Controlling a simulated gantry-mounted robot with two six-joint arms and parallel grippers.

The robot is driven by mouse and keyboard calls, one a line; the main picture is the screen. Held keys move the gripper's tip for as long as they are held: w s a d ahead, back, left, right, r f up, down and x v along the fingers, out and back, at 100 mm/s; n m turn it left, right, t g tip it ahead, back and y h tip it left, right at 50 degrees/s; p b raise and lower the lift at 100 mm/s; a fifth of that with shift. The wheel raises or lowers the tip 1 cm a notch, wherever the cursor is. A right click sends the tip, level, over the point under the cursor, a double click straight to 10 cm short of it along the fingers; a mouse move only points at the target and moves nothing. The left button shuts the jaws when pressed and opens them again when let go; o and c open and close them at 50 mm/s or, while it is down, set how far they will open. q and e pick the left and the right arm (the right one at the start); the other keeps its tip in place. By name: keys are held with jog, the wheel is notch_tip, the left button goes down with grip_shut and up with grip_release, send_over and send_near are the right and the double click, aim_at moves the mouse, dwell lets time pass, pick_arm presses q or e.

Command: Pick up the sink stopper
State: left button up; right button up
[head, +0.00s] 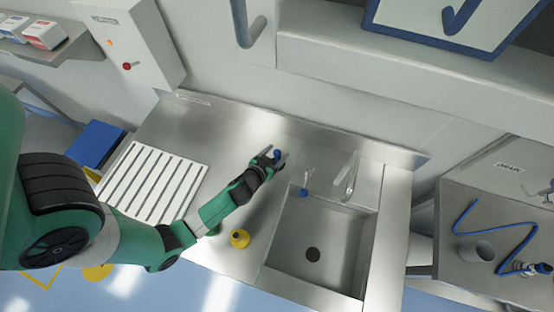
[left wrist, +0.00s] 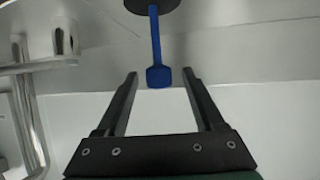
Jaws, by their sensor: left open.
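The sink stopper appears to be the piece with a dark round base (left wrist: 150,4) and a blue handle (left wrist: 158,45) in the left wrist view. Its base is cut off by the top edge. In the head view the stopper shows as a small blue spot (head: 277,154) at the fingers, with its lower part hidden. My left gripper (head: 276,157) is open above the steel counter, left of the tap. In the left wrist view the handle's blunt end lies between the fingertips of this gripper (left wrist: 160,74), with a gap on both sides. My right gripper is not in view.
The sink basin (head: 318,235) with a dark drain and a tap (head: 350,178) lies to the right. A small blue-tipped item (head: 304,190) is at its back edge. A yellow object (head: 239,238) stands on the counter. A slotted white rack (head: 150,183) is left.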

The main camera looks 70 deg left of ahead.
pick_arm(q)
jog(key=x, duration=0.3)
jog(key=shift+w+a, duration=0.2)
jog(key=shift+w, duration=0.1)
grip_shut()
